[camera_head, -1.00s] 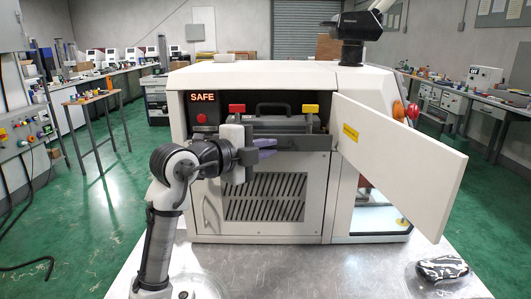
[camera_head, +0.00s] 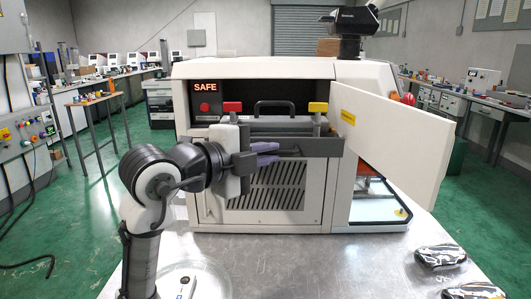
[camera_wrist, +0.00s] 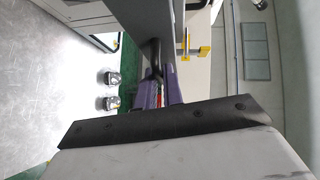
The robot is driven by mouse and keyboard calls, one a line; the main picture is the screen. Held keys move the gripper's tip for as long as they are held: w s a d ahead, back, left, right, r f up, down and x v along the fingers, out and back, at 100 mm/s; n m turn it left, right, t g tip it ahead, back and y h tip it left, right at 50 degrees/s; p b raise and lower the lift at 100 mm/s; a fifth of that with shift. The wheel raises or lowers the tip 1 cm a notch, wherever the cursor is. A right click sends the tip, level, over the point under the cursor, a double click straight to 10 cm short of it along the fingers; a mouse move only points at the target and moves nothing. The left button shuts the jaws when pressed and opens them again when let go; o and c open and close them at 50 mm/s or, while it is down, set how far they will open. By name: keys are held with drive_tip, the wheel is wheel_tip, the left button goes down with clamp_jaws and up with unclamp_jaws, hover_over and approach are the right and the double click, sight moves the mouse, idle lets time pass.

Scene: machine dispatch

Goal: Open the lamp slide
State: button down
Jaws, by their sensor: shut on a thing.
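The lamp slide (camera_head: 325,146) is a grey drawer in the machine's upper opening, with a black arched handle on top, a red block at left and a yellow block at right. Its front stands out beyond the cabinet face. My gripper (camera_head: 277,153) has purple fingers, which reach in from the left at the slide's front bar. In the wrist view, the fingers (camera_wrist: 158,88) are closed around a dark handle part (camera_wrist: 153,56). The exact contact is partly hidden by the gripper's body.
The white machine door (camera_head: 398,143) stands open to the right of the slide. A lit SAFE sign (camera_head: 206,87) and a red button (camera_head: 204,107) are at the opening's left. Dark patterned objects (camera_head: 440,255) lie on the metal table at the lower right.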

drive_tip(key=c, duration=1.8)
unclamp_jaws()
drive_tip(key=b+v, duration=0.2)
drive_tip(key=v, duration=1.1)
drive_tip(key=shift+s+a+b, duration=0.25)
drive_tip(key=shift+a+b, duration=0.1)
